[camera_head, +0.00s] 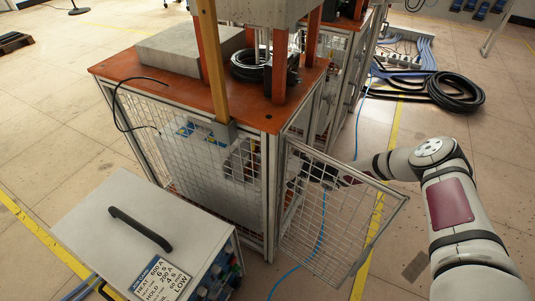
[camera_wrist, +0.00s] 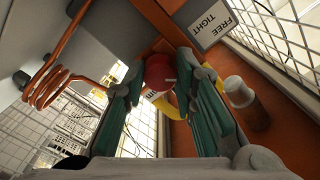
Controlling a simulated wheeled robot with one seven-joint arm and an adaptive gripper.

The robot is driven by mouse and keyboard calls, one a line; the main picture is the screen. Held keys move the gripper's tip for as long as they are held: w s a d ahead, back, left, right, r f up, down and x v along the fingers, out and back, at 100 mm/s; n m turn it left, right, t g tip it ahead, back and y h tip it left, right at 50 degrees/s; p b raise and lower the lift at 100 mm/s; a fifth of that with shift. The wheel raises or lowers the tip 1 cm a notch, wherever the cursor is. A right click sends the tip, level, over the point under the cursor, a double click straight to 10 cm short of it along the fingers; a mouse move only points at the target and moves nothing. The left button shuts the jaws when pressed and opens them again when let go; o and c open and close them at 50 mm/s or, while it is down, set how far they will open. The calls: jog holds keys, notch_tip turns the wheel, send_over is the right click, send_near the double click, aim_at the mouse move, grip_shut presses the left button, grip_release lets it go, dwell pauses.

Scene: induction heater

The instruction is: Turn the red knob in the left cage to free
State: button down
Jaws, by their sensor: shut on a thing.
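The red knob (camera_wrist: 158,70) is in the middle of the wrist view, between the two fingertips of my gripper (camera_wrist: 161,78). My gripper is shut on the knob, with one finger on each side. The knob's pointing direction cannot be made out. In the head view my arm reaches to the cage (camera_head: 215,180) behind its open mesh door (camera_head: 335,215); the knob is hidden there.
A copper coil (camera_wrist: 58,85) is left of the fingers, and a pale cylinder (camera_wrist: 238,90) is at the right. Wire mesh (camera_wrist: 270,40) borders the right side. A grey unit with a handle (camera_head: 150,225) stands by the cage. A black cable coil (camera_head: 455,92) lies on the floor.

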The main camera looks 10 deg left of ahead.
jog(key=shift+f, duration=0.1)
jog(key=c, duration=1.3)
grip_release()
jog(key=v, duration=1.2)
jog(key=shift+d, duration=0.15)
